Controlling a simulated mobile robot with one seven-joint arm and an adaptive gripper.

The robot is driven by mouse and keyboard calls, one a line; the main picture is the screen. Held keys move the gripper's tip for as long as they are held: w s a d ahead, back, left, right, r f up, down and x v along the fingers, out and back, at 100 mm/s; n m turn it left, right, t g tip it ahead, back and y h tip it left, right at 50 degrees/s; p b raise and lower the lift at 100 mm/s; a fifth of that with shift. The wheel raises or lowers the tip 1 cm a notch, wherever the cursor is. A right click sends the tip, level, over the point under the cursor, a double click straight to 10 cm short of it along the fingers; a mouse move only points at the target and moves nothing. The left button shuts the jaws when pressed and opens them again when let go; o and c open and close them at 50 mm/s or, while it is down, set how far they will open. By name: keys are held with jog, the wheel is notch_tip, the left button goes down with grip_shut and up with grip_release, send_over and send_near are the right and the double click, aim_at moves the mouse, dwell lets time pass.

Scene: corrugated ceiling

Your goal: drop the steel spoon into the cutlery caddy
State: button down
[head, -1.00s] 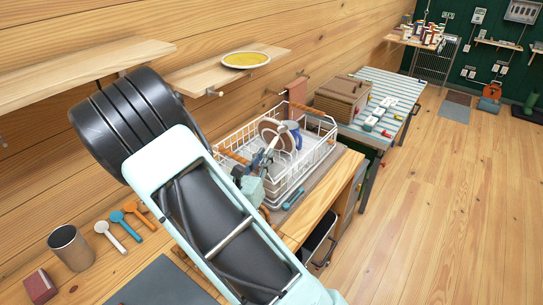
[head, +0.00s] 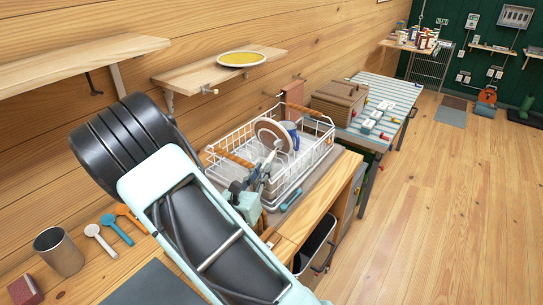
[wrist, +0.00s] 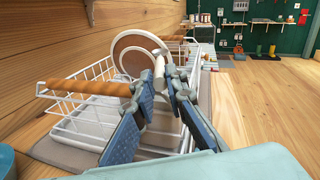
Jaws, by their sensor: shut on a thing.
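My gripper (head: 265,172) is over the near side of the white wire dish rack. In the wrist view my gripper (wrist: 160,72) has its blue-padded fingers closing together at the tips. A small pale piece (wrist: 159,73) shows between the fingertips. It may be part of the steel spoon, but most of it is hidden and I cannot tell its shape.
A blue utensil (head: 291,199) lies beside the rack. White, blue and orange spoons (head: 116,230) lie by the cup. A shelf (head: 185,75) hangs above.

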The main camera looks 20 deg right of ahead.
jog(key=c, duration=1.9)
grip_release()
jog(key=shift+a, duration=0.1)
jog(key=v, duration=1.2)
